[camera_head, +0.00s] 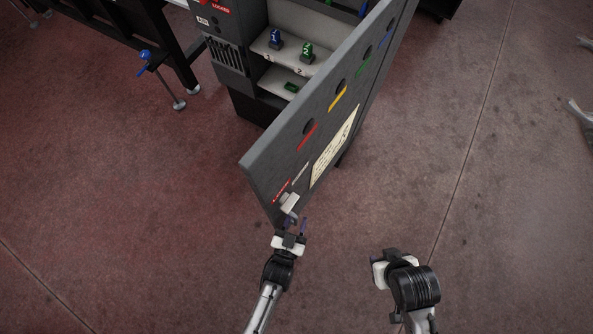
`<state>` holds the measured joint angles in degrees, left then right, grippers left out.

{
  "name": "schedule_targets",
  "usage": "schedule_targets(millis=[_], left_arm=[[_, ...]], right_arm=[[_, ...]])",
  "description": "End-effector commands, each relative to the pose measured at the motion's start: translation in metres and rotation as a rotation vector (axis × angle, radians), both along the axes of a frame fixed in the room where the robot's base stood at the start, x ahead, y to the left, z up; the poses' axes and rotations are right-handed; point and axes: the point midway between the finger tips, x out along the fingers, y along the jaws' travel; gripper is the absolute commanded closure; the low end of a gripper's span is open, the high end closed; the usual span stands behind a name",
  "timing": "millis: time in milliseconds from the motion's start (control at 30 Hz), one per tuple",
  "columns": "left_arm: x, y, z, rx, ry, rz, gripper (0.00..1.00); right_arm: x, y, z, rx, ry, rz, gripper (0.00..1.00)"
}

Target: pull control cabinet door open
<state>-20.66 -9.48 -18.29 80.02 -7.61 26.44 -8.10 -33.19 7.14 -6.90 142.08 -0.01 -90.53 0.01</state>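The control cabinet (230,65) stands at the top of the head view. Its grey door (262,165) is swung wide open toward me, showing the shelves inside. The door's outer face carries red, yellow, green and blue marks and a paper label. A light handle (289,203) sits near the door's lower near corner. My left gripper (296,224) is right below the handle, with its fingertips close to it; I cannot tell whether they touch it or how far apart they are. My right gripper (379,272) is off to the right, away from the door; its fingers are not clear.
A shelf (265,48) inside the cabinet holds a blue item (276,40) and a green item (307,52). A dark table frame (110,50) with a blue-knobbed lever (146,56) stands at the upper left.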

Motion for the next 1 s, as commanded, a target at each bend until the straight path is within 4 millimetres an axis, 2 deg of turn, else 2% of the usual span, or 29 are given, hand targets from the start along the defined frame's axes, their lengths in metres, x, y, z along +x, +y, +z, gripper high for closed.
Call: schedule_targets(millis=[400,600,800,1000], left_arm=[[-0.075,0.024,0.0,0.001,0.004,-0.001,0.61],[-0.105,0.034,0.0,0.001,0.004,-0.001,0.61],[-0.121,0.039,-0.001,0.001,0.003,-0.001,0.61],[-0.126,0.041,-0.001,0.002,0.003,-0.001,0.61]], right_arm=[[0.0,0.0,0.007,0.0,0.0,-0.001,0.57],[0.0,0.001,0.008,0.003,0.0,-0.003,0.57],[0.0,0.002,0.009,0.008,0.0,-0.006,0.57],[0.0,0.002,0.009,0.008,0.0,-0.006,0.57]])
